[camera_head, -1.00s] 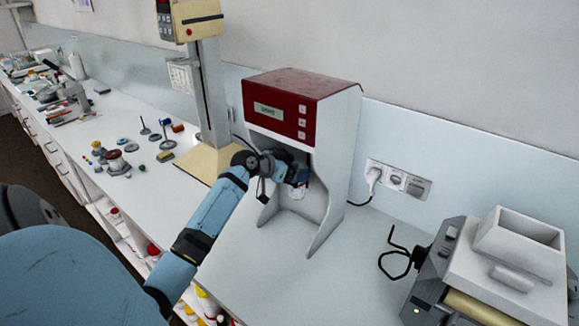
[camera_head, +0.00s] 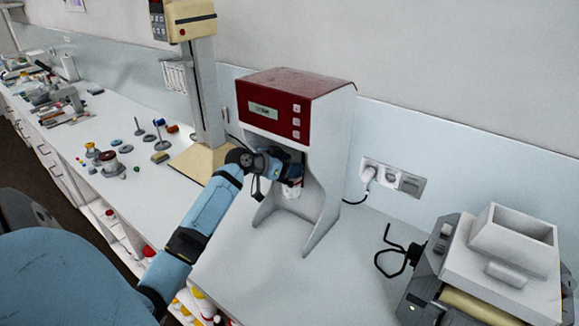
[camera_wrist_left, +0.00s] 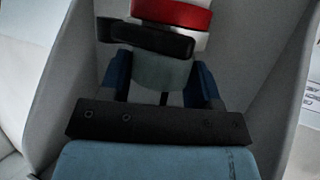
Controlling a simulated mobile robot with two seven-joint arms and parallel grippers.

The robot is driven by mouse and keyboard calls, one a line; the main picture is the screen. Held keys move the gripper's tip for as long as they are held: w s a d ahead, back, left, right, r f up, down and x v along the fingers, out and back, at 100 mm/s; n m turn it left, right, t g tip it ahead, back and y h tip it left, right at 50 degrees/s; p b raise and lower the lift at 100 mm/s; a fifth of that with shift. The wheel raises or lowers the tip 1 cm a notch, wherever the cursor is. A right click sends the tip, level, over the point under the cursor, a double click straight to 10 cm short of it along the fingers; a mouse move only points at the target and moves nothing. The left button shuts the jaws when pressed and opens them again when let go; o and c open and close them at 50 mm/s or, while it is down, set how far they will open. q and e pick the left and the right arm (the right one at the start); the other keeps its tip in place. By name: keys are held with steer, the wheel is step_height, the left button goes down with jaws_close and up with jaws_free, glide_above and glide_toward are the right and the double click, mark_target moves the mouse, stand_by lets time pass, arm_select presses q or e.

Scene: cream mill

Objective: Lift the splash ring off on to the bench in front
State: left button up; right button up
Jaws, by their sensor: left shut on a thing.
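My left gripper (camera_head: 287,168) is inside the front recess of the red-topped white machine (camera_head: 325,130). In the left wrist view its two blue fingers (camera_wrist_left: 163,82) are shut on a grey-green curved piece (camera_wrist_left: 160,70), which I take to be the splash ring. A black curved bar (camera_wrist_left: 145,38) and a red band (camera_wrist_left: 172,13) show beside that piece. In the head view a small white vessel (camera_head: 291,192) shows just below the gripper, with a bit of red above it. The gripper hides most of the ring, so I cannot tell whether it is clear of the vessel. My right gripper is not in view.
The bench (camera_head: 285,285) in front of the machine is bare. A grey-white machine with a hopper (camera_head: 500,255) stands at right, with a black bent handle (camera_head: 392,255). A column stand (camera_head: 205,95) and several small parts are at left. The recess side walls are close.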

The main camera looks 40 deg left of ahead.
arm_select(q)
steer(key=shift+r, duration=0.8)
steer(key=shift+r, duration=0.95)
steer(key=s, duration=0.7)
steer(key=shift+d, duration=0.45)
stand_by(0.3)
